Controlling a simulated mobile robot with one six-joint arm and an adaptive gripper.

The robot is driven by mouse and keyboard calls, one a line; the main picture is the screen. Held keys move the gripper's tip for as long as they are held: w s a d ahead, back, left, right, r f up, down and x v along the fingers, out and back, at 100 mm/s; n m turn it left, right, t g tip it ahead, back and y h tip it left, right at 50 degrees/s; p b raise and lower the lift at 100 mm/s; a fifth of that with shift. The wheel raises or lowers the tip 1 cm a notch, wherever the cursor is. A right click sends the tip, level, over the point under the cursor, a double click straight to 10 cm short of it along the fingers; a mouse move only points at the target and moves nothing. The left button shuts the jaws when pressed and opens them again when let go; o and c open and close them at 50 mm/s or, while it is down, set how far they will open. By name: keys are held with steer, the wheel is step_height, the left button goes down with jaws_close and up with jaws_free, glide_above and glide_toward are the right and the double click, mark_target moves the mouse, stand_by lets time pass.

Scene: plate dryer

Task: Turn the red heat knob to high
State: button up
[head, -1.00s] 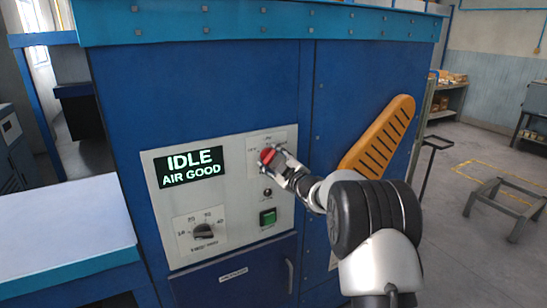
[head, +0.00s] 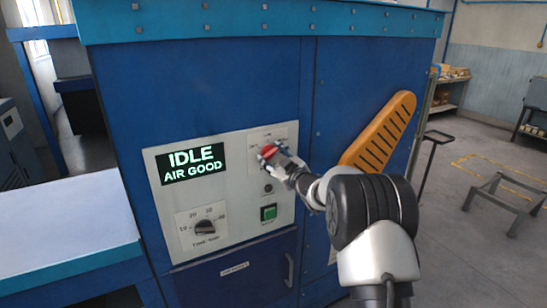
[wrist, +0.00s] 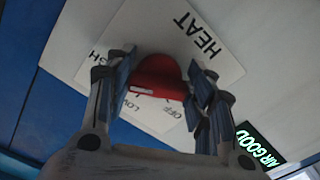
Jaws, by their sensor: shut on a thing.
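The red heat knob (head: 268,151) is on a white plate at the upper right of the panel. In the wrist view the red knob (wrist: 160,76) sits between the two fingers of my gripper (wrist: 163,95), which is shut on it. A pale mark shows on the knob's near face; I cannot tell which setting it points to. The plate (wrist: 205,65) reads HEAT, with OFF, LOW and part of HIGH visible around the knob. In the head view my gripper (head: 272,156) reaches the knob from the right and partly covers it and the plate.
The display (head: 193,165) reads IDLE, AIR GOOD. A timer knob (head: 204,227) is at lower left of the panel, and a green switch (head: 268,213) is below the heat knob. A pale table (head: 65,225) stands at left.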

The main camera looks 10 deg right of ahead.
steer(key=o, duration=1.1)
steer(key=v, duration=1.2)
